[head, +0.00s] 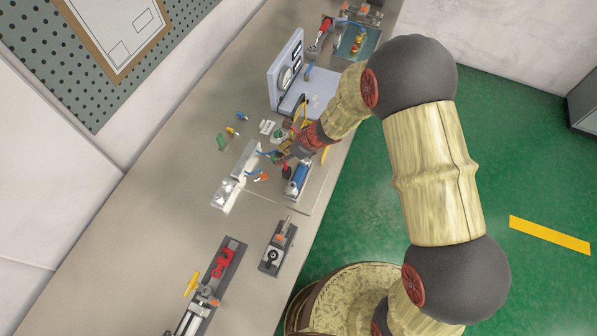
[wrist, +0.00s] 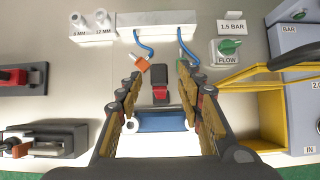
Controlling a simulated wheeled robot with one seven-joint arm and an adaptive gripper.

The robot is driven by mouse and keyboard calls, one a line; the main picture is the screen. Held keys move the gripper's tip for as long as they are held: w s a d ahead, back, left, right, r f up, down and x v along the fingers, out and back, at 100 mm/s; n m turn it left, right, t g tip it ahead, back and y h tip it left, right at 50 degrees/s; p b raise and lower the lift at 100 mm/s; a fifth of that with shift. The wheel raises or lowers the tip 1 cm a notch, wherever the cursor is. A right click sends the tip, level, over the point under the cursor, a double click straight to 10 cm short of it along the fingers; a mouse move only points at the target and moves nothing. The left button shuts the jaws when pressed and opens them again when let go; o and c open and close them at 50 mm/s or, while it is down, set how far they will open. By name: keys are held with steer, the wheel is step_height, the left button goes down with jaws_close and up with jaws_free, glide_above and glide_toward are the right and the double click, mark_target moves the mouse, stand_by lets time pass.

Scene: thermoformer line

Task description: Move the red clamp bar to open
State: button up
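A red clamp part (head: 222,262) lies on a long dark base at the lower left in the head view; its end also shows at the left edge of the wrist view (wrist: 12,77). A red handle (head: 325,24) stands at the table's far end. I cannot tell which of these is the clamp bar. My gripper (wrist: 161,80) is open, its fingers spread above a blue cylinder (wrist: 160,123) and a small red and black block (wrist: 160,94), touching neither as far as I can see. In the head view my gripper (head: 281,157) is partly hidden among fittings.
A white manifold (wrist: 135,25) with blue hoses stands behind the fingers. A green FLOW knob (wrist: 229,46) and yellow frame (wrist: 257,112) are to the right. A small dark fixture (head: 277,246) is near the front edge.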

steer(key=shift+p+v, duration=1.3)
steer(key=shift+v, duration=1.35)
steer(key=v, duration=1.1)
steer(key=shift+d+r, duration=0.2)
steer(key=shift+r, duration=0.15)
